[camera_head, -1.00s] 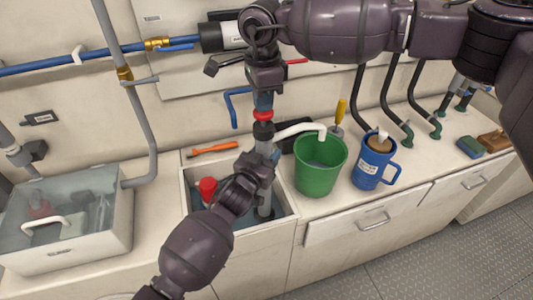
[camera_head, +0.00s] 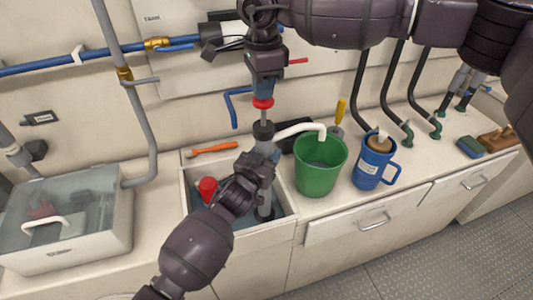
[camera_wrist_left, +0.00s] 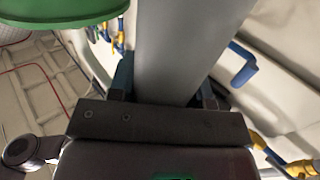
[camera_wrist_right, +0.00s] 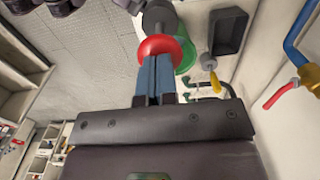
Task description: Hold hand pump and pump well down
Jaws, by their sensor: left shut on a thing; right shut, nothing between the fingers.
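The hand pump (camera_head: 266,190) stands upright in the open well (camera_head: 284,222), its lower end down in the dark water. Its grey body also fills the left wrist view (camera_wrist_left: 185,45). My left gripper (camera_head: 262,160) is shut on the pump body. The pump's red knob (camera_head: 263,103) is up, with a bare stretch of rod (camera_head: 263,117) above the black collar. My right gripper (camera_head: 264,88) is shut with its fingertips at the knob, also seen in the right wrist view (camera_wrist_right: 155,72). The white spout (camera_head: 300,127) reaches over the green bucket (camera_head: 320,178).
A blue jug (camera_head: 368,170) stands right of the bucket. A red-capped item (camera_head: 208,188) is in the well. An orange-handled tool (camera_head: 213,149) lies behind the well. A clear-lidded box (camera_head: 70,240) is at left. Hoses and pipes line the wall.

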